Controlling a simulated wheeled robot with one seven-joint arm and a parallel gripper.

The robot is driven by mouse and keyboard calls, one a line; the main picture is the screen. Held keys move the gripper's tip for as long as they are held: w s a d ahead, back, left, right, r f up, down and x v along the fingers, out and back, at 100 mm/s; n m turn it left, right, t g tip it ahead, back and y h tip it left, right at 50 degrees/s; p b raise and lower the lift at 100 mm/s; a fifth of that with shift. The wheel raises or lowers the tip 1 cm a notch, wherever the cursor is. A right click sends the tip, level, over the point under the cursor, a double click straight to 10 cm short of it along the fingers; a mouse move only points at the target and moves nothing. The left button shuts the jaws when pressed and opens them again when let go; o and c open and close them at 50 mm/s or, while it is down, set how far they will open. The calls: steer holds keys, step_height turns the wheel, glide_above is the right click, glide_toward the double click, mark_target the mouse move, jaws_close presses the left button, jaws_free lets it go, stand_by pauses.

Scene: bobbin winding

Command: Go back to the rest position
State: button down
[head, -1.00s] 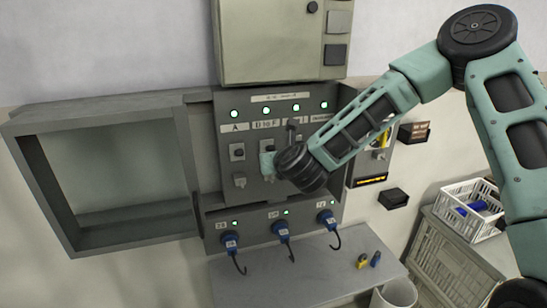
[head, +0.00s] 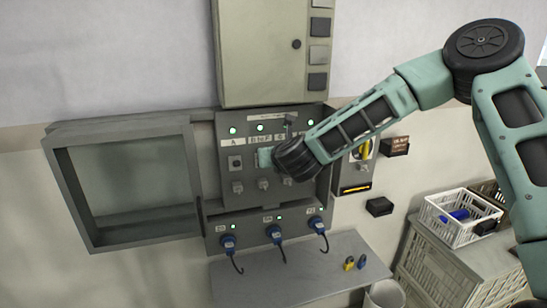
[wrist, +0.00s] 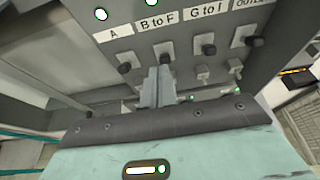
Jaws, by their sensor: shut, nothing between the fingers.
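My gripper (wrist: 155,88) is shut and empty. In the wrist view its fingers are together in front of the grey switch panel (wrist: 110,60), just below the "B to F" label. In the head view my gripper (head: 265,157) shows as a pale green block in front of the panel (head: 228,184), with my wrist hiding part of the panel's right half. Black knobs (wrist: 208,50) stand under the labels on the panel. I cannot tell from these views whether the fingertips touch the panel.
An open grey cabinet door (head: 68,195) swings out at the left. A white crate (head: 447,228) stands at the right. A beige box (head: 262,60) is above.

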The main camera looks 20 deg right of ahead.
steer(key=s+a+f+n+g+y+b, duration=0.3)
steer(key=s+a+f+n+g+b, duration=0.15)
steer(key=s+a+n, duration=0.5)
steer(key=s+a+f+n+g+y+b, duration=0.35)
steer(key=s+a+f+n, duration=0.3)
steer(key=s+n, duration=0.55)
steer(key=s+d+f+n+g+h+b, duration=0.2)
steer(key=s+d+n, duration=0.1)
steer(key=s+n, duration=0.4)
steer(key=s+d+f+n+g+h+b, duration=0.2)
steer(key=s+d+n+b, duration=0.1)
steer(key=s+n, duration=0.4)
steer(key=s+d+f+n+g+h+b, duration=0.1)
steer(key=s+d+f+n+h+b, duration=0.1)
steer(key=s+n, duration=0.6)
steer(key=s+d+f+b, duration=0.1)
steer(key=d, duration=0.1)
steer(key=shift+d+g, duration=0.4)
steer(key=shift+a, duration=0.1)
